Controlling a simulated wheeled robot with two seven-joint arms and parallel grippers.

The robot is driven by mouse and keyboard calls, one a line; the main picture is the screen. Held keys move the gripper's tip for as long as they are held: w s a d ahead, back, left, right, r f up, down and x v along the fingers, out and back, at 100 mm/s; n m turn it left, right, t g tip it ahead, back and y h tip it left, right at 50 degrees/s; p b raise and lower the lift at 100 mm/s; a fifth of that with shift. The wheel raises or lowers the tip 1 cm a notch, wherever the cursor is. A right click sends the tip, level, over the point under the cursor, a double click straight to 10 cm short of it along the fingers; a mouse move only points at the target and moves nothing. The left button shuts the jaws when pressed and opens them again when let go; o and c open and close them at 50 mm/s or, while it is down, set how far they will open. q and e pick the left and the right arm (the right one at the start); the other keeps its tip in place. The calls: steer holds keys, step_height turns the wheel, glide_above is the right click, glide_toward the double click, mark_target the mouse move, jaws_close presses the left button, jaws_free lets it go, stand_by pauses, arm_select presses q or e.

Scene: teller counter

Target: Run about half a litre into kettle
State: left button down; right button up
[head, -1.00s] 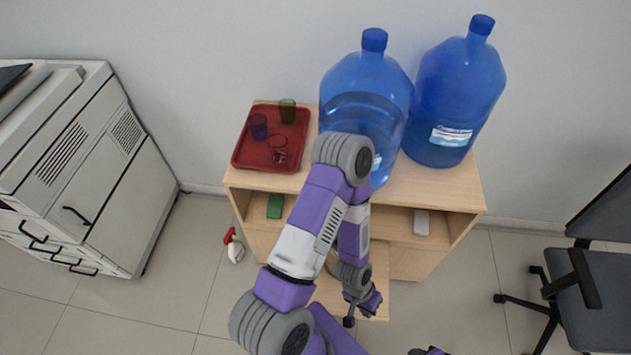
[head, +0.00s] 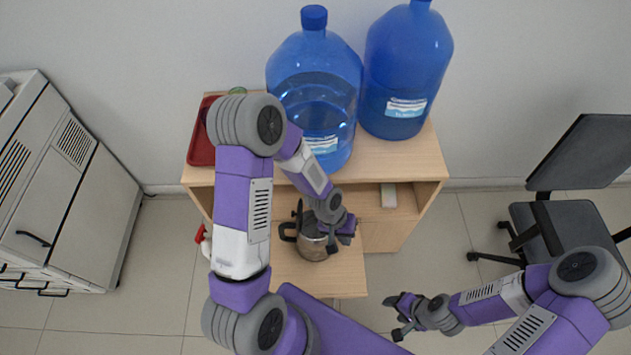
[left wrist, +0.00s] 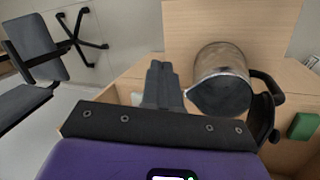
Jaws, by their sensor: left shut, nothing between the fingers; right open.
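The kettle (head: 312,246), metal with a black handle, stands on the low pull-out wooden shelf (head: 335,280) of the cabinet. In the left wrist view the kettle (left wrist: 222,62) shows a dark top, with black parts, perhaps lid and handle, at its right side. My left gripper (head: 334,244) is shut and empty, close to the right of the kettle; I cannot tell if it touches. Its closed fingers (left wrist: 162,82) show left of the kettle. My right gripper (head: 394,318) is open and empty, right of the shelf. A partly filled blue water bottle (head: 312,95) stands on the cabinet top; no tap shows.
A second blue bottle (head: 402,75) stands right of the first. A red tray (head: 200,145) is on the cabinet top, largely behind my left arm. A green item (left wrist: 301,126) lies in the cabinet. An office chair (head: 560,225) stands at right, a grey machine (head: 60,190) at left.

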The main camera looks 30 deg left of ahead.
arm_select(q)
steer(key=w+a+r+n+y, duration=0.1)
steer(key=a+r, duration=0.3)
steer(key=r, duration=0.4)
steer(key=w+a+r+n+y, duration=0.1)
steer(key=a+r, duration=0.3)
steer(key=r, duration=0.4)
steer(key=w+a+r+n+t+y, duration=0.1)
steer(key=w+a+r+y, duration=0.2)
steer(key=a+r, duration=0.2)
step_height(320, 180, up, 3)
steer(key=shift+w+f, duration=0.1)
steer(key=shift+w, duration=0.2)
steer(key=f, duration=0.4)
steer(key=f+b, duration=0.1)
steer(key=f, duration=0.3)
steer(key=w+f+b, duration=0.1)
steer(key=f, duration=0.3)
steer(key=shift+a+f, duration=0.2)
steer(key=shift+a, duration=0.05)
steer(key=shift+s+d+f+b, duration=0.1)
steer(key=shift+f+b, duration=0.25)
steer(key=shift+f, duration=0.3)
